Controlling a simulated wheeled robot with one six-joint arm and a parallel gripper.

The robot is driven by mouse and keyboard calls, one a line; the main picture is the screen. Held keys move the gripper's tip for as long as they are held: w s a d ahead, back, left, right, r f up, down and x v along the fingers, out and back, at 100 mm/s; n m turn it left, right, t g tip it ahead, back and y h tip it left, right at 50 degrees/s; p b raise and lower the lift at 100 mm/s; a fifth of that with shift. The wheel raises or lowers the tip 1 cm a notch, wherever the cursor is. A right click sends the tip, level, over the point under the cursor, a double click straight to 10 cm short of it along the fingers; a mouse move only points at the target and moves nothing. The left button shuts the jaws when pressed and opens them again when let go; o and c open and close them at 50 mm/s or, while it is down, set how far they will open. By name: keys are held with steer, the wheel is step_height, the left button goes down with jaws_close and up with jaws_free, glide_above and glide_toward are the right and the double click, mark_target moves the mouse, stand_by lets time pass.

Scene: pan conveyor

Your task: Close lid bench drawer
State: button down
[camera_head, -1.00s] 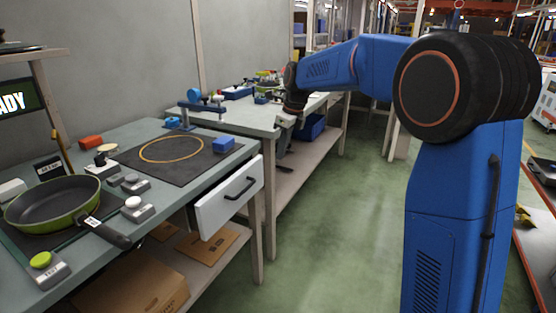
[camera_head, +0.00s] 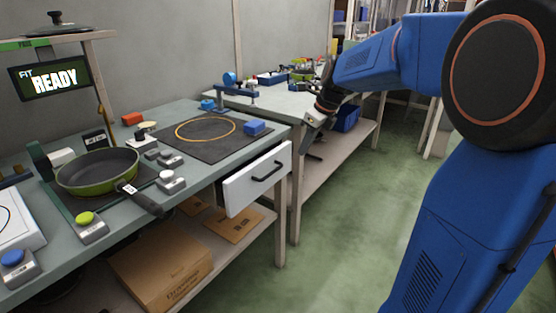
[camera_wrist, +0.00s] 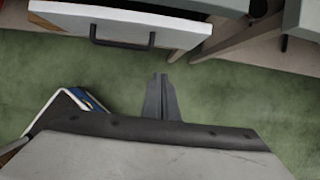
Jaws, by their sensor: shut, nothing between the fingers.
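The lid bench drawer (camera_head: 240,196) has a white front with a black bar handle (camera_head: 267,171). It stands pulled out from under the right end of the grey-green bench. In the wrist view the drawer front (camera_wrist: 65,14) spans the upper left, with its handle (camera_wrist: 122,43) along the lower edge. My gripper (camera_wrist: 160,78) is shut and empty, over green floor. It is in front of the handle and apart from it. In the head view my wrist hangs to the right of the drawer, and the fingertips are too small to make out clearly.
A cardboard box (camera_head: 160,265) sits on the shelf below. A second table (camera_head: 280,105) stands behind. Green floor (camera_head: 335,220) is clear at the right.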

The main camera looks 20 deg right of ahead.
mark_target(274, 156)
steer(key=shift+w+a+f, duration=0.75)
steer(key=shift+w+f, duration=0.3)
steer(key=shift+f, duration=0.45)
steer(key=shift+w+a+f, duration=0.75)
steer(key=shift+w+f, duration=0.25)
steer(key=shift+f, duration=0.55)
steer(key=shift+w+a+f, duration=0.75)
steer(key=shift+w+f, duration=0.3)
steer(key=shift+f, duration=0.45)
steer(key=w+a, duration=0.1)
steer(key=w, duration=0.1)
steer(key=w+a, duration=0.1)
steer(key=shift+w+a+r, duration=0.1)
steer(key=shift+w+a, duration=0.25)
steer(key=shift+w+r, duration=0.1)
steer(key=shift+r, duration=0.45)
steer(key=v, duration=1.6)
steer(key=shift+s+d, duration=0.25)
steer(key=shift+s, duration=0.2)
